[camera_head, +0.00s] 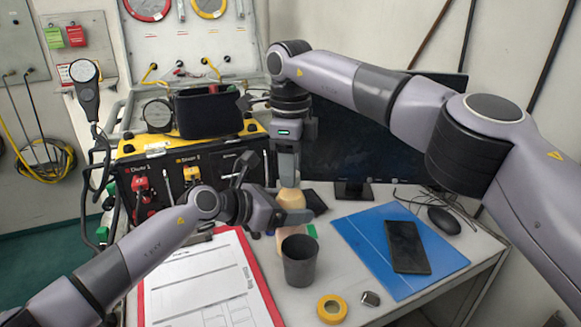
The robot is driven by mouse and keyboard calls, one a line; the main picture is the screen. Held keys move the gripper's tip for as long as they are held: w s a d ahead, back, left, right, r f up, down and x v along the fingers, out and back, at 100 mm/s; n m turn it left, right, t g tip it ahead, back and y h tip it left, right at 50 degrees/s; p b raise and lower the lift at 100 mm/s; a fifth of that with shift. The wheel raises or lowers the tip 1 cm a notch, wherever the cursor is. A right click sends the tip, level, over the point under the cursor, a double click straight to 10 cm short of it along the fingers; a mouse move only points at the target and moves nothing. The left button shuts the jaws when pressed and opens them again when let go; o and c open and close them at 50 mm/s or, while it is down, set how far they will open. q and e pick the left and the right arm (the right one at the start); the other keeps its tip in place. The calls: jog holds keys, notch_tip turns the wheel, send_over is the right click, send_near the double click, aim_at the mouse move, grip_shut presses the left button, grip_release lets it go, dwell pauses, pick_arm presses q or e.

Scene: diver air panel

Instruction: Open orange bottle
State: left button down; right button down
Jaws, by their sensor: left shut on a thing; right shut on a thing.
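The pale orange bottle (291,202) stands upright on the desk behind a dark cup, partly hidden by my grippers and the cup. My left gripper (290,218) reaches in from the left and is shut on the bottle's side. My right gripper (287,178) points straight down from above and is shut on the top of the bottle. The cap is hidden between its fingers, so I cannot tell whether it is loose.
The dark cup (300,262) stands just in front of the bottle. A red clipboard (263,285) lies left, a blue folder (362,238) with a phone (408,247) right. A yellow tape roll (332,309) lies at the front. The diver panel (160,180) and a monitor (350,150) stand behind.

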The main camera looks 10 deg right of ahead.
jog(key=n, duration=0.7)
jog(key=shift+s+n, duration=0.1)
jog(key=shift+n, duration=0.3)
jog(key=n, duration=0.7)
jog(key=shift+n, duration=0.3)
jog(key=shift+r, duration=0.1)
jog(key=shift+r, duration=1.05)
